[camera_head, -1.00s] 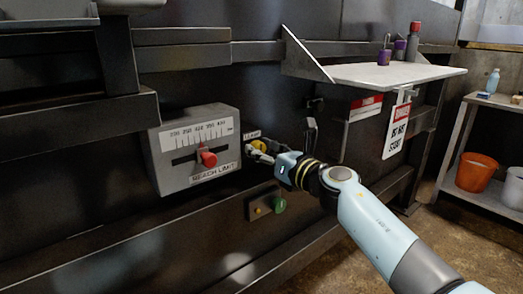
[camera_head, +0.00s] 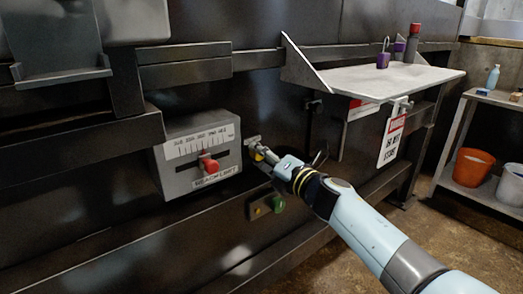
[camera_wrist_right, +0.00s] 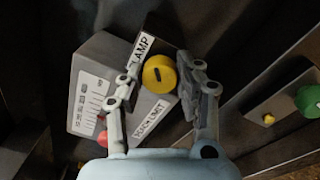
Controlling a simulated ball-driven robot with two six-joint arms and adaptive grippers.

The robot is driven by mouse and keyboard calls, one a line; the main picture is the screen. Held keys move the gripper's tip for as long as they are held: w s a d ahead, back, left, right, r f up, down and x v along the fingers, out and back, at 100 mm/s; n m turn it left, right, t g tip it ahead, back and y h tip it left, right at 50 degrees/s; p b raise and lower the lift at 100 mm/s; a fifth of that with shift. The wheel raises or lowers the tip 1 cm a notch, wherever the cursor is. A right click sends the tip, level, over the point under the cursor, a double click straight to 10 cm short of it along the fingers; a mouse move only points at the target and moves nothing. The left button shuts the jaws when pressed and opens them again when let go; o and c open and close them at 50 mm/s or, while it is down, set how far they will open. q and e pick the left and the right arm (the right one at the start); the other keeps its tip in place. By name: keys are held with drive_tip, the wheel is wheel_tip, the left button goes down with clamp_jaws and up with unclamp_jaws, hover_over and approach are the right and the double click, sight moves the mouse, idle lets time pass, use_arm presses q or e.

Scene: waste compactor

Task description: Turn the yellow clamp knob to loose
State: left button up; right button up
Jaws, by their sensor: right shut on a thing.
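The yellow clamp knob (camera_wrist_right: 159,74) is round with a short dark mark on its face. It sits between the two fingers of my right gripper (camera_wrist_right: 157,80), which is shut on it. In the head view a little of the knob (camera_head: 259,156) shows at the tip of my right gripper (camera_head: 256,149); the fingers hide most of it. A white label (camera_wrist_right: 144,45), its start hidden by a finger, reads "LAMP" beside the knob. My left gripper is out of view.
The grey reach-limit box (camera_head: 170,185) with a red slider knob (camera_head: 209,165) is left of the gripper. A green button (camera_head: 278,204) is below. A white shelf (camera_head: 350,76) with a padlock (camera_head: 383,58) juts out at upper right. A danger sign (camera_head: 392,140) hangs under it.

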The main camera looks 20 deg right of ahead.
drive_tip(key=shift+m+p, duration=1.65)
drive_tip(key=shift+m, duration=2.25)
drive_tip(key=shift+f, duration=0.15)
drive_tip(key=o, duration=1.1)
drive_tip(key=shift+o, duration=0.2)
drive_tip(key=v, duration=1.2)
drive_tip(key=shift+s, duration=0.1)
